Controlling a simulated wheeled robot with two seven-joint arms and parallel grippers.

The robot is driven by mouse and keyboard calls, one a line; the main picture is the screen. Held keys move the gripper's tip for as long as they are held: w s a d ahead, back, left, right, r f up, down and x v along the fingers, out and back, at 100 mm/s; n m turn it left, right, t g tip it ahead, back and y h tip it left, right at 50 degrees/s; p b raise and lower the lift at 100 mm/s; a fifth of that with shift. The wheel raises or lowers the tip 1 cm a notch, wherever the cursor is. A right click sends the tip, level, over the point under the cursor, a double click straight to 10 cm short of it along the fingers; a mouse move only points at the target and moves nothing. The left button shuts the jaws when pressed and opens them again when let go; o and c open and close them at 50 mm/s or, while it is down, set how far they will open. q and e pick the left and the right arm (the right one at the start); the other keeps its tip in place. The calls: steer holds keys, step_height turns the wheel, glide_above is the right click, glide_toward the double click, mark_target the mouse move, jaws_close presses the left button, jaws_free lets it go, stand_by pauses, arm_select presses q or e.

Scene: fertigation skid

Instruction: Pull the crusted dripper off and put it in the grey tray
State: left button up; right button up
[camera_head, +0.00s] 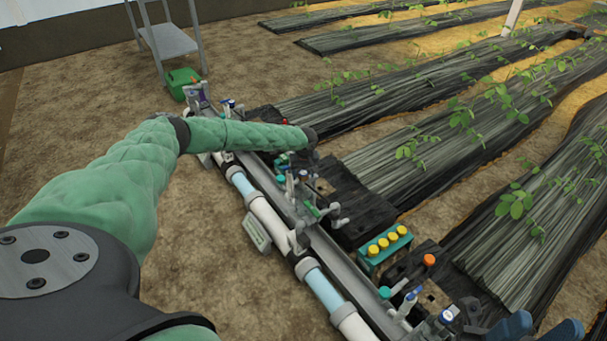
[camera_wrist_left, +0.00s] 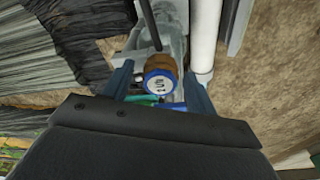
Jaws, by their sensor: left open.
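In the left wrist view a brown, rough-looking fitting with a blue ring and white marked face (camera_wrist_left: 160,83) sits between my left gripper's (camera_wrist_left: 155,88) two blue-grey fingers; it looks like the crusted dripper. The fingers stand apart on either side of it, with gaps visible. In the head view my left arm reaches over the skid and its dark end (camera_head: 308,137) hides the fingers and most of what is under them. I cannot pick out the grey tray with certainty.
A white pipe (camera_head: 268,216) and grey rail run along the skid. A teal block with several yellow caps (camera_head: 388,242) and an orange-capped part (camera_head: 429,260) stand nearer. A green box (camera_head: 182,81) is on the ground at the back. Bare soil is at left.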

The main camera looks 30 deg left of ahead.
mark_target(303, 172)
arm_select(q)
steer(key=c, duration=1.2)
steer(key=shift+r, duration=0.2)
steer(key=shift+r+p, duration=1.45)
steer(key=shift+p, duration=0.2)
step_height(303, 172, up, 6)
steer(key=p, duration=0.6)
steer(key=shift+f, duration=0.1)
